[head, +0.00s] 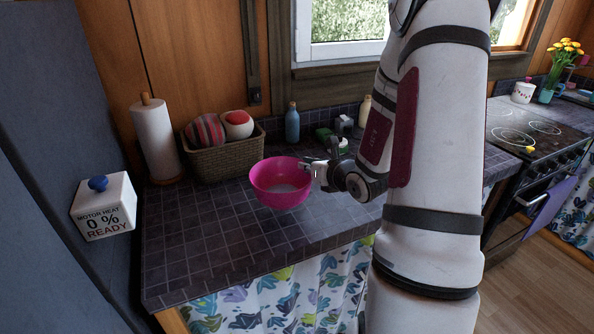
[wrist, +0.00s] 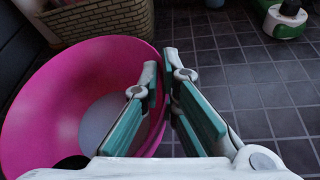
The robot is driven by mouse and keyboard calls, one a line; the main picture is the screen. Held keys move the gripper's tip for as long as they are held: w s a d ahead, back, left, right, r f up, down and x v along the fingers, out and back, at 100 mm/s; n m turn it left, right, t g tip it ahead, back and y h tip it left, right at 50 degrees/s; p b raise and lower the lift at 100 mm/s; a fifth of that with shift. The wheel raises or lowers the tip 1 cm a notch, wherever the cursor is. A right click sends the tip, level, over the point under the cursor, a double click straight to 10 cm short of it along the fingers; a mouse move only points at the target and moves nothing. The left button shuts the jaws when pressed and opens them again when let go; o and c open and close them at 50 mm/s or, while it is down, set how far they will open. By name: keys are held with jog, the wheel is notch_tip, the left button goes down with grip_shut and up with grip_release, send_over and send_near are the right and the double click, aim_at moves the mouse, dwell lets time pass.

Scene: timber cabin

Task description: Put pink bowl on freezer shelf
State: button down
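The pink bowl (head: 272,193) is upright at the dark tiled counter, in front of the wicker basket; I cannot tell whether its base touches the tiles. My gripper (head: 312,170) is at the bowl's right rim. In the wrist view the bowl (wrist: 35,105) fills the left side. There, my gripper (wrist: 163,85) has one finger inside the bowl and one outside, close together with the rim between them, shut on the wall. No freezer shelf shows in either view.
A wicker basket (head: 225,160) with two balls, a paper towel roll (head: 156,140) and a blue bottle (head: 292,123) stand behind the bowl. A large blue-grey panel (head: 50,90) bounds the left. A stove (head: 530,125) is at right. The counter's front left is clear.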

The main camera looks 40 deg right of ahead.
aim_at(298, 170)
jog(key=shift+w+d+f+p, duration=0.15)
jog(key=shift+w+d+f, duration=0.05)
jog(key=shift+w+f, duration=0.55)
jog(key=shift+w+d+f+p, duration=0.1)
jog(key=shift+w+d+f, duration=0.15)
jog(key=shift+w+f, duration=0.55)
jog(key=shift+w+d+f+p, duration=0.2)
jog(key=shift+w+f, duration=0.25)
jog(key=shift+w, duration=0.55)
jog(key=shift+f, duration=0.2)
jog(key=c, duration=1.8)
grip_release()
jog(key=shift+r, duration=0.15)
